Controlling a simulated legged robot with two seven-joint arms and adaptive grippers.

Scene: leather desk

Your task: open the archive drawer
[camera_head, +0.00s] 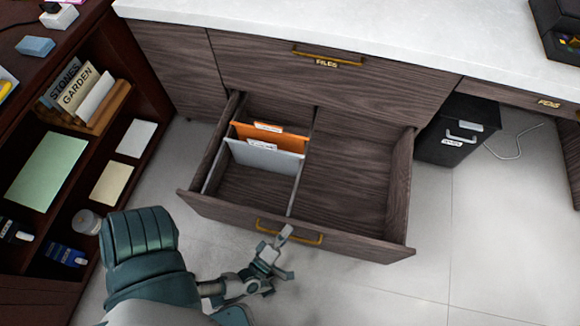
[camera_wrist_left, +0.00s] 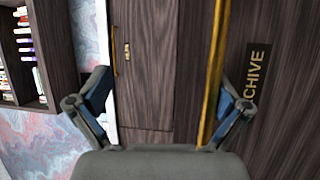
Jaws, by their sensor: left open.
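The archive drawer (camera_head: 345,238) is a dark wood drawer, pulled well out below the drawer labelled FILES. Its inside shows, with a divider, an orange folder (camera_head: 270,137) and a grey folder (camera_head: 262,158) in the left compartment. Its brass handle (camera_head: 305,236) is on the front face; my gripper partly covers it. My left gripper (camera_head: 282,258) is open at the handle. In the left wrist view the brass handle (camera_wrist_left: 212,85) runs between the open fingers, nearer the right one, beside an ARCHIVE label (camera_wrist_left: 257,75). I cannot tell if a finger touches it. My right gripper is not in view.
A closed FILES drawer (camera_head: 330,75) sits above, under a white counter (camera_head: 400,40). A dark bookshelf (camera_head: 70,130) stands at the left. A black bin (camera_head: 458,130) is right of the drawer. Grey floor (camera_head: 500,240) is clear at the right.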

